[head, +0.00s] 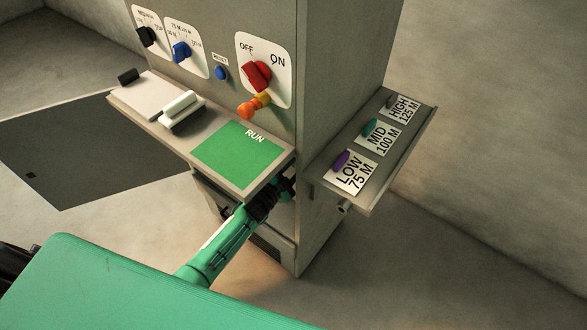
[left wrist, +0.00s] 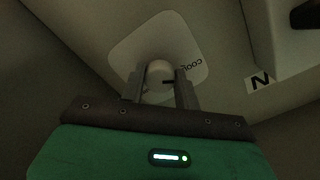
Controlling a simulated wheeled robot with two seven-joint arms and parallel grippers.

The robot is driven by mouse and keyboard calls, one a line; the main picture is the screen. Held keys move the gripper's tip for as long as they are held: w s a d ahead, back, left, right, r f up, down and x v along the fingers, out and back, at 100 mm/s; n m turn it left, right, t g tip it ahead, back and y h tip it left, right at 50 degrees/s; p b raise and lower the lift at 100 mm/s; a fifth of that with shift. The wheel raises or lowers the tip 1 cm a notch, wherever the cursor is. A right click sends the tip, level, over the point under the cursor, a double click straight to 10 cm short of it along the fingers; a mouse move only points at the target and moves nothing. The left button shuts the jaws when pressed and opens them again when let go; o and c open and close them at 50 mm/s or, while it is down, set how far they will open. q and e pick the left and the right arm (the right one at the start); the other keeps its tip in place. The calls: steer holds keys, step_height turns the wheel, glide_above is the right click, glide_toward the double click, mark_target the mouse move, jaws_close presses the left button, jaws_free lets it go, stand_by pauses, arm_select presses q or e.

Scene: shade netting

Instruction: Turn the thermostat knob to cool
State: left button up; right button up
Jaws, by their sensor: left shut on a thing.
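The thermostat knob (left wrist: 160,70) is a pale round knob on a white plate (left wrist: 128,52) in the left wrist view. The word COOL, seen upside down, is printed on the plate to the right of the knob. My left gripper (left wrist: 160,84) has one finger on each side of the knob and is shut on it. A small dark mark shows at the knob's right side. In the head view my left gripper (head: 284,188) reaches in below the shelf with the green RUN panel, and the knob is hidden there. My right gripper is not in view.
A grey cabinet (head: 270,30) carries a red OFF/ON switch (head: 257,75), an orange knob (head: 248,109), and blue and black switches. The front shelf (head: 180,137) overhangs my left gripper. A side shelf (head: 385,178) holds LOW, MID and HIGH labels with coloured pieces.

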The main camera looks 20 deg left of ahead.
arm_select(q)
steer(key=shift+f, duration=0.1)
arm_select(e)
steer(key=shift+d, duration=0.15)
arm_select(q)
steer(key=o, duration=1)
steer(key=shift+c, duration=0.2)
steer(key=shift+s, duration=0.1)
steer(key=shift+s+a, duration=0.15)
steer(key=shift+s, duration=0.1)
steer(key=b+v, duration=0.1)
steer(key=v, duration=1.2)
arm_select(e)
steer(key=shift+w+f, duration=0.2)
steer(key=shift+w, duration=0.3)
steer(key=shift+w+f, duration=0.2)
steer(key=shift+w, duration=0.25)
